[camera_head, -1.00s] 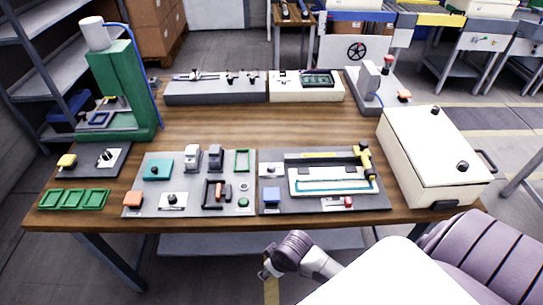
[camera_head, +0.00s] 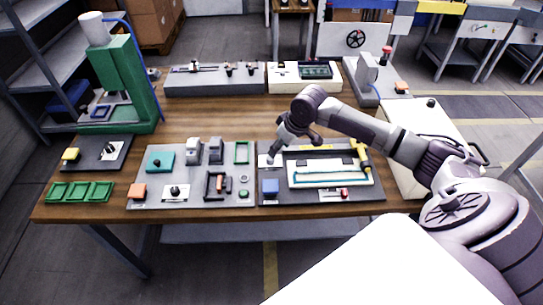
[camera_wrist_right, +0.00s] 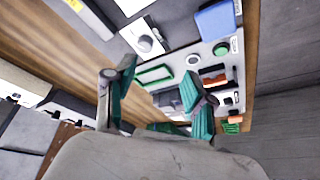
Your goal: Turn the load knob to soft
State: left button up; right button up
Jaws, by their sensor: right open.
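A dark knob on a small white plate (camera_head: 268,161) sits at the upper left corner of the right-hand grey panel (camera_head: 315,197); I take it as the load knob, though no label is readable. The right wrist view shows a knob (camera_wrist_right: 146,43) on its white plate beyond the fingers. My right gripper (camera_head: 279,149) is over that corner, just above the knob, and partly hides it. In the right wrist view the gripper (camera_wrist_right: 160,75) has its teal fingers apart, with nothing between them. My left gripper is out of view.
A blue block (camera_head: 270,187) stands in front of the knob plate. The left panel holds a second knob (camera_head: 175,191). A cream box (camera_head: 402,180) stands at the table's right.

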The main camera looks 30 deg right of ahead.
aim_at(270, 160)
jog(key=shift+m, duration=0.3)
jog(key=x, duration=0.4)
jog(key=w+d+p+x, duration=0.1)
jog(key=x, duration=0.3)
jog(key=d+x, duration=0.1)
jog(key=x, duration=0.3)
jog(key=shift+w+d, duration=0.15)
jog(key=shift+w, duration=0.3)
jog(key=shift+c, duration=0.4)
grip_shut()
